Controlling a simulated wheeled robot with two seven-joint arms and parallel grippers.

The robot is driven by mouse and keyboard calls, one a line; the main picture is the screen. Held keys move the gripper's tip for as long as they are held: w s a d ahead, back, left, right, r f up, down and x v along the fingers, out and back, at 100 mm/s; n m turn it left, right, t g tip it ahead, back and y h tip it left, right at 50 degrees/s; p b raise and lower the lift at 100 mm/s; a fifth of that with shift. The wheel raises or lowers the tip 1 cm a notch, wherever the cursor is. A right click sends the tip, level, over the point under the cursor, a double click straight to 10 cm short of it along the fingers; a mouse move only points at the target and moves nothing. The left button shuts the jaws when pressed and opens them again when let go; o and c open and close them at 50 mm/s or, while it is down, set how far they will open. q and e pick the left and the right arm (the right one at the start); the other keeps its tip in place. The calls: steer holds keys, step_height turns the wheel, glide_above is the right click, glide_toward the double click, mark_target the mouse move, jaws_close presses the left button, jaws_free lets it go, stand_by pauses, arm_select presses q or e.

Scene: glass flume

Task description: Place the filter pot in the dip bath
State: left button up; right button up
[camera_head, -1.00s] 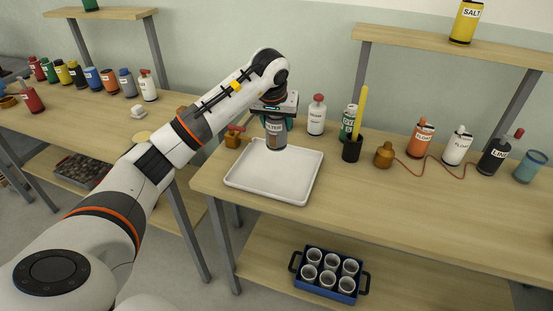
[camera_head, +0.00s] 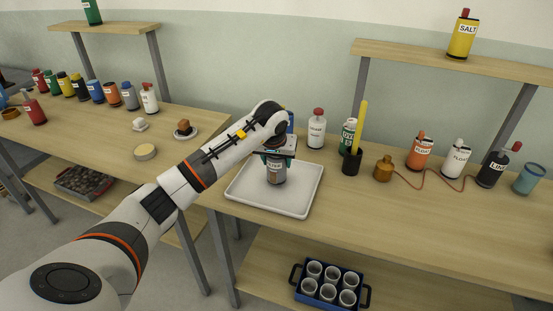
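The filter pot (camera_head: 276,172) is a small grey pot with a label, upright over the rear middle of the dip bath. The dip bath (camera_head: 292,208) is a shallow white tray at the left end of the right-hand bench. My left gripper (camera_head: 277,156) comes down from above with its fingers at the top of the pot and is shut on it. I cannot tell whether the pot's base touches the tray floor. My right gripper is not in view.
A white bottle (camera_head: 316,128), a green can (camera_head: 348,136) and a dark cup (camera_head: 352,162) with a yellow stick stand behind and right of the tray. A brown pot (camera_head: 383,169) and more bottles stand farther right. The bench front right is clear.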

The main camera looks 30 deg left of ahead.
arm_select(q)
steer(key=o, duration=0.3)
steer(key=shift+o, duration=0.2)
steer(key=shift+s+r, duration=0.1)
steer(key=shift+r, duration=0.35)
steer(key=v, duration=1.1)
steer(key=shift+r+b, duration=0.2)
steer(key=shift+b, duration=0.15)
steer(key=shift+s, duration=0.1)
